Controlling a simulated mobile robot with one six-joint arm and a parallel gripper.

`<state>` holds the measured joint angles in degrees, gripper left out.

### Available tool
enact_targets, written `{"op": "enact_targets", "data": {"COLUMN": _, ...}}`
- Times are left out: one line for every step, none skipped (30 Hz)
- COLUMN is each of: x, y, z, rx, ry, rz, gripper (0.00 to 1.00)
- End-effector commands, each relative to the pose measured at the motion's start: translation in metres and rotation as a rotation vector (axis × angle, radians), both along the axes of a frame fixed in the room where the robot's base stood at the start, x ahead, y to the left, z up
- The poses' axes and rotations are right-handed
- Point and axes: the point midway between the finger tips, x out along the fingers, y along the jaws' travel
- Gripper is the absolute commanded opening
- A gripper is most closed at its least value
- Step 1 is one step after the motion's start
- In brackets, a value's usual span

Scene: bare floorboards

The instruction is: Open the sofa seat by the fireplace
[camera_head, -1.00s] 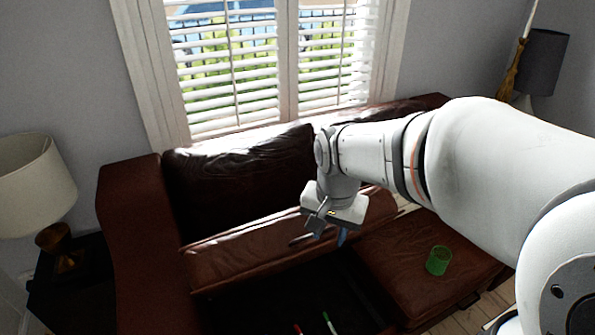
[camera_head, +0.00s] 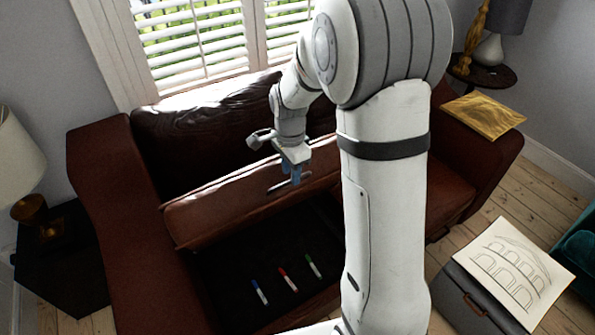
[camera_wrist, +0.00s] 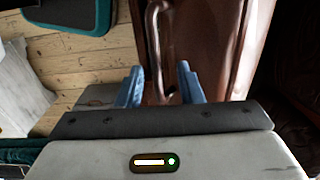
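The brown leather sofa (camera_head: 108,200) stands under the window. Its left seat panel (camera_head: 215,205) is raised and tilted back towards the backrest, showing a dark storage compartment (camera_head: 225,265) below. A metal handle (camera_head: 278,188) sits on the panel's face. My gripper (camera_head: 294,178) is at this handle. In the wrist view the blue fingertips (camera_wrist: 158,86) are apart, with the handle (camera_wrist: 153,40) running ahead of and between them; I see no clear grip on it. The panel (camera_wrist: 205,45) fills the middle of that view. No fireplace shows.
A blue marker (camera_head: 260,293), a red marker (camera_head: 288,279) and a green marker (camera_head: 313,266) lie in the compartment. A lamp (camera_head: 20,165) stands at the left. A drawing (camera_head: 512,270) lies on a grey box at the right. My arm hides part of the right seat.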

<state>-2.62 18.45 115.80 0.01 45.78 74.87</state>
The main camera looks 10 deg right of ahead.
Motion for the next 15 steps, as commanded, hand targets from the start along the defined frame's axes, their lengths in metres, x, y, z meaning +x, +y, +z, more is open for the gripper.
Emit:
{"op": "enact_targets", "data": {"x": -0.0006, "y": 0.0001, "z": -0.0052, "rx": 0.0, "ry": 0.002, "rz": 0.001, "gripper": 0.33}}
{"op": "enact_targets", "data": {"x": -0.0005, "y": 0.0002, "z": -0.0074, "rx": 0.0, "ry": 0.001, "rz": 0.001, "gripper": 0.33}}
{"op": "enact_targets", "data": {"x": -0.0006, "y": 0.0002, "z": -0.0098, "rx": 0.0, "ry": 0.001, "rz": 0.001, "gripper": 0.33}}
{"op": "enact_targets", "data": {"x": -0.0006, "y": 0.0002, "z": -0.0111, "rx": 0.0, "ry": 0.001, "rz": 0.001, "gripper": 0.33}}
{"op": "enact_targets", "data": {"x": -0.0006, "y": 0.0003, "z": -0.012, "rx": 0.0, "ry": 0.001, "rz": 0.001, "gripper": 0.33}}
{"op": "enact_targets", "data": {"x": -0.0006, "y": 0.0003, "z": -0.0128, "rx": 0.0, "ry": 0.001, "rz": 0.001, "gripper": 0.33}}
{"op": "enact_targets", "data": {"x": -0.0006, "y": 0.0004, "z": -0.013, "rx": 0.0, "ry": 0.001, "rz": 0.002, "gripper": 0.33}}
{"op": "enact_targets", "data": {"x": -0.0006, "y": 0.0004, "z": -0.0131, "rx": 0.0, "ry": 0.0, "rz": 0.002, "gripper": 0.33}}
{"op": "enact_targets", "data": {"x": -0.0005, "y": 0.0005, "z": -0.013, "rx": 0.0, "ry": 0.0, "rz": 0.002, "gripper": 0.33}}
{"op": "enact_targets", "data": {"x": -0.0005, "y": 0.0005, "z": -0.013, "rx": 0.0, "ry": 0.0, "rz": 0.002, "gripper": 0.33}}
{"op": "enact_targets", "data": {"x": -0.0005, "y": 0.0006, "z": -0.0129, "rx": 0.0, "ry": 0.0, "rz": 0.002, "gripper": 0.33}}
{"op": "enact_targets", "data": {"x": -0.0005, "y": 0.0006, "z": -0.0128, "rx": 0.0, "ry": 0.0, "rz": 0.002, "gripper": 0.33}}
{"op": "enact_targets", "data": {"x": -0.0004, "y": 0.0006, "z": -0.0128, "rx": 0.0, "ry": 0.0, "rz": 0.002, "gripper": 0.32}}
{"op": "enact_targets", "data": {"x": -0.0004, "y": 0.0007, "z": -0.0127, "rx": 0.0, "ry": 0.0, "rz": 0.002, "gripper": 0.29}}
{"op": "enact_targets", "data": {"x": -0.0004, "y": 0.0007, "z": -0.0127, "rx": 0.0, "ry": 0.0, "rz": 0.002, "gripper": 0.26}}
